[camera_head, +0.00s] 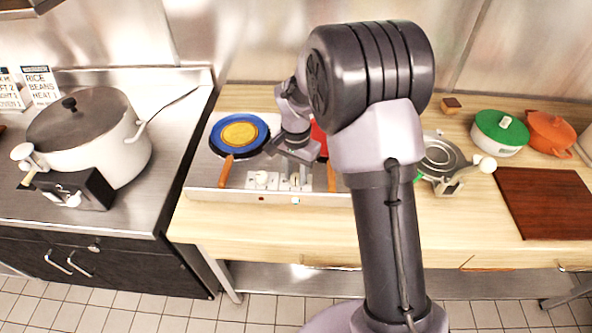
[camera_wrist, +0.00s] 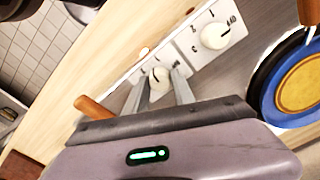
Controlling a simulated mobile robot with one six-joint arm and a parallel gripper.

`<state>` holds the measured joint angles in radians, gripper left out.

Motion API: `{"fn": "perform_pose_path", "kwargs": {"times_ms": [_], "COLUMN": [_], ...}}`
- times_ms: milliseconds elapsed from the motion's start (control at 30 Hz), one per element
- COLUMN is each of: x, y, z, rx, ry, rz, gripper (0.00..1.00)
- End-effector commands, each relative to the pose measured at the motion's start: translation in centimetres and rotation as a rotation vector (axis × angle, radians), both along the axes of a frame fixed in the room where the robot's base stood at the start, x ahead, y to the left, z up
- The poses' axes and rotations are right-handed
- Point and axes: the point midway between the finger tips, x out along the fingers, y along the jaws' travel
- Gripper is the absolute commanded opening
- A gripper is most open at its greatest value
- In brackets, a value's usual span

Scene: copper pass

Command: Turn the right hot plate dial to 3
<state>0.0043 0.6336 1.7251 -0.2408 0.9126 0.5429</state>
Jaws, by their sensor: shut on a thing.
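The hot plate (camera_head: 225,190) stands on the wooden counter with two white dials on its front edge. The right dial (camera_wrist: 158,76) is between the two fingers of my gripper (camera_wrist: 161,82), which are shut on it. In the head view my gripper (camera_head: 295,168) comes down over the right dial and partly covers it. The right dial's pointer and setting cannot be read clearly.
A pan with a blue plate (camera_head: 223,127) sits on the left burner, its orange handle (camera_head: 226,170) reaching toward the front. A second orange handle (camera_head: 331,177) is close right of my gripper. A large pot (camera_head: 125,150) stands left; a cutting board (camera_head: 545,203) lies right.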

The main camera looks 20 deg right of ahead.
Motion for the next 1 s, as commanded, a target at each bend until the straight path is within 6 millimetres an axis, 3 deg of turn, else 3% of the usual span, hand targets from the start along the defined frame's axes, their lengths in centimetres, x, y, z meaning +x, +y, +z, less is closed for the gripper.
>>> {"fn": "perform_pose_path", "kwargs": {"times_ms": [1000], "x": [0.05], "y": [0.01], "z": [0.25], "rx": [0.000], "ry": [-0.001], "rz": [0.961], "gripper": [0.00]}}
